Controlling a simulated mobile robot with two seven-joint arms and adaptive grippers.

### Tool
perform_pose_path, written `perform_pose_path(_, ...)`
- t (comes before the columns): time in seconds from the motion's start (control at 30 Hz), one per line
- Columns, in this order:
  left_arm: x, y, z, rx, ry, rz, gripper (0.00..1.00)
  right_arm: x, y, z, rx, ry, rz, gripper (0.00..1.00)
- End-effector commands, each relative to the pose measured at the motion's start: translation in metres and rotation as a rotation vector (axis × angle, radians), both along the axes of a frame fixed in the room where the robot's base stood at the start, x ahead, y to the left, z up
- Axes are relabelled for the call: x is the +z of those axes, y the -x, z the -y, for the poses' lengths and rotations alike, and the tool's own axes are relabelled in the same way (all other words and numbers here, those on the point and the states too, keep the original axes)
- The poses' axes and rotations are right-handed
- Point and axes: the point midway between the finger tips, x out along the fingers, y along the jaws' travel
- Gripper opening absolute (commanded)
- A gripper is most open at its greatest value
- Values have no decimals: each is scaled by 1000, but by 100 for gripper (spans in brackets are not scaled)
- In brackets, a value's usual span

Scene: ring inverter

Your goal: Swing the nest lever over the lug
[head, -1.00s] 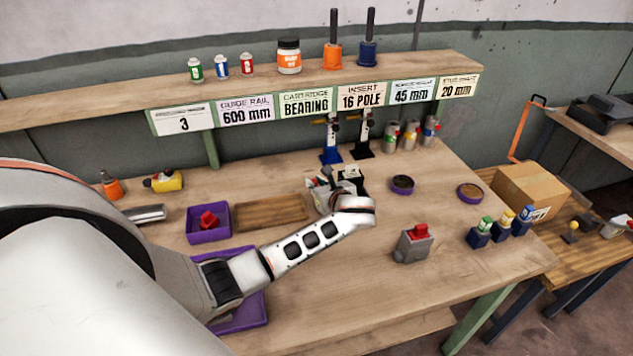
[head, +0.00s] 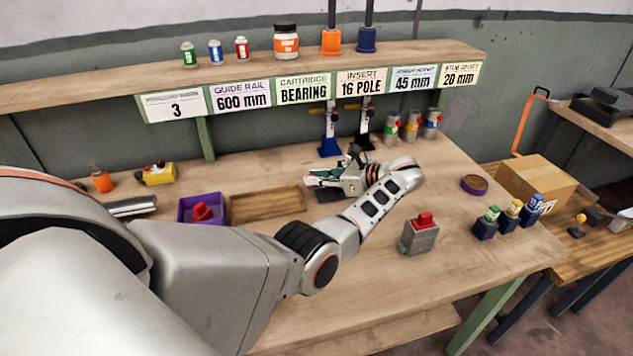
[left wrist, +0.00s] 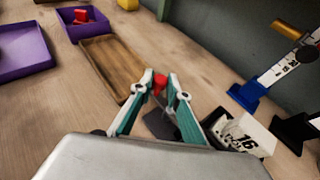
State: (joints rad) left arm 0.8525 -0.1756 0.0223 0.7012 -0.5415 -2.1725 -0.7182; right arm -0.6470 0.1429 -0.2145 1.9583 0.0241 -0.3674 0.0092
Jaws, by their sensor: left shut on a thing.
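My left gripper (head: 312,179) reaches in over the middle of the bench, its fingers pointing left. In the left wrist view its green-and-grey fingers (left wrist: 160,88) close on a small red knob (left wrist: 160,80), which I take to be the nest lever's end. Below the fingers is a dark grey block (left wrist: 160,124), probably part of the nest. Its dark base (head: 326,195) shows under the gripper in the head view. A white part marked 16 (left wrist: 248,133) sits right of the fingers. The lug and the lever's arm cannot be made out. My right gripper is not in view.
A brown wooden tray (head: 268,219) and a purple bin (head: 182,212) with a red part lie left of the gripper. Blue (head: 330,150) and black presses stand behind. A grey block with a red top (head: 419,235) stands at front right. Bare bench lies around it.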

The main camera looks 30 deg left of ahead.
Motion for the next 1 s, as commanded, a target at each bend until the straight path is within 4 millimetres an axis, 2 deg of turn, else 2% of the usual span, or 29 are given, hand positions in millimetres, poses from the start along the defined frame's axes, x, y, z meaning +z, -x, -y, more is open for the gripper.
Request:
perform_pose_path(0.13,-1,0,-1,15,1,-1,0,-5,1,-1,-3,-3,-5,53)
perform_pose_path(0.47,0,1,-1,17,0,-1,0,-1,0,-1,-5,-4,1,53)
perform_pose_path(0.5,0,1,-1,17,0,-1,18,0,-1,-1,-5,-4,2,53)
perform_pose_path(0.57,0,1,-1,17,0,-1,33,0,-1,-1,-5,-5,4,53)
perform_pose_path(1.0,1,0,-1,5,0,1,33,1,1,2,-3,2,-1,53)
